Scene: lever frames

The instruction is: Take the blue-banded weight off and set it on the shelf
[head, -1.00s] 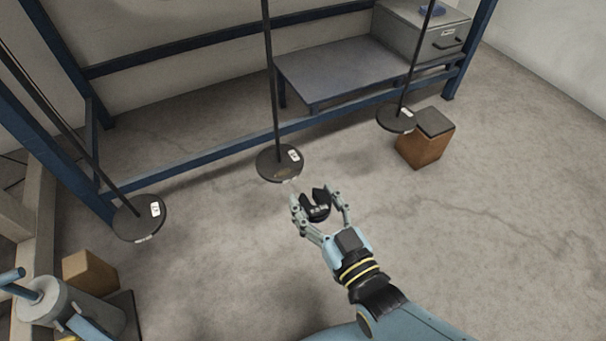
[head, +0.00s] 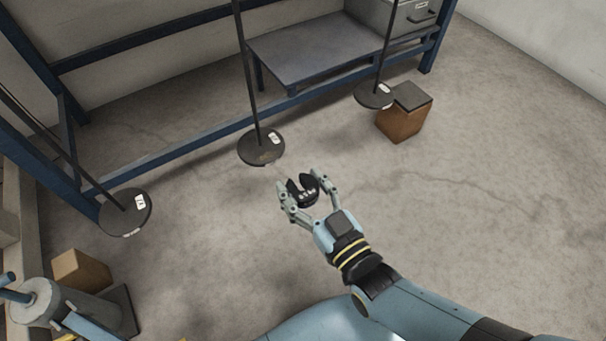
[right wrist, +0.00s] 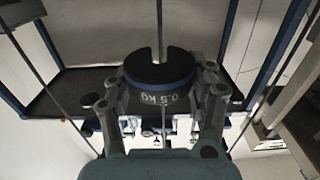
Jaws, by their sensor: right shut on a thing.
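My right gripper (head: 303,190) is shut on a dark slotted weight (head: 304,196), held in front of the middle hanger. In the right wrist view the weight (right wrist: 158,98) shows a blue band, a "0.5 KG" mark and an open slot on its far side. The middle hanger's rod (head: 246,80) ends in a round dark plate (head: 260,148). In the head view the weight is apart from that rod; the wrist view lines the rod up with the slot. The grey shelf (head: 310,48) stands behind, by the blue frame. My left gripper is not in view.
Two other hangers end in plates at left (head: 126,212) and right (head: 374,95). A brown block with a dark top (head: 402,118) stands by the right one. A grey box (head: 405,18) sits at the shelf's right end. The floor at right is clear.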

